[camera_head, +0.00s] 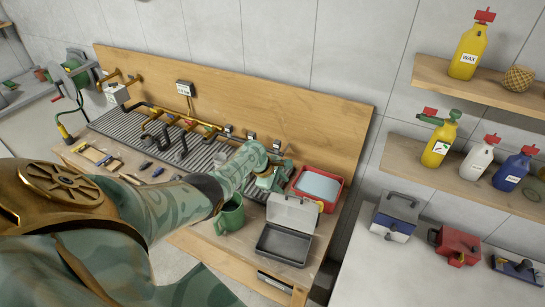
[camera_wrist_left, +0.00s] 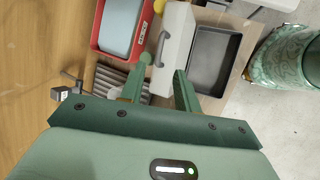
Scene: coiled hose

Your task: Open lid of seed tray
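The seed tray is a dark grey shallow box (camera_head: 284,245) on the bench's right end, empty inside. Its pale grey lid (camera_head: 292,213) stands raised, roughly upright, along the back edge. In the left wrist view the lid (camera_wrist_left: 178,45) stands beside the open tray (camera_wrist_left: 213,60). My left gripper (camera_head: 272,178) is above and behind the lid in the head view. Its two green fingers (camera_wrist_left: 165,65) are apart with nothing visibly held. They overlap the lid in the wrist view; I cannot tell whether they touch it. My right gripper is not in view.
A red bin with a pale blue top (camera_head: 318,187) stands behind the lid. A green mug (camera_head: 230,215) stands left of the tray. Shelves with bottles (camera_head: 465,52) are at right.

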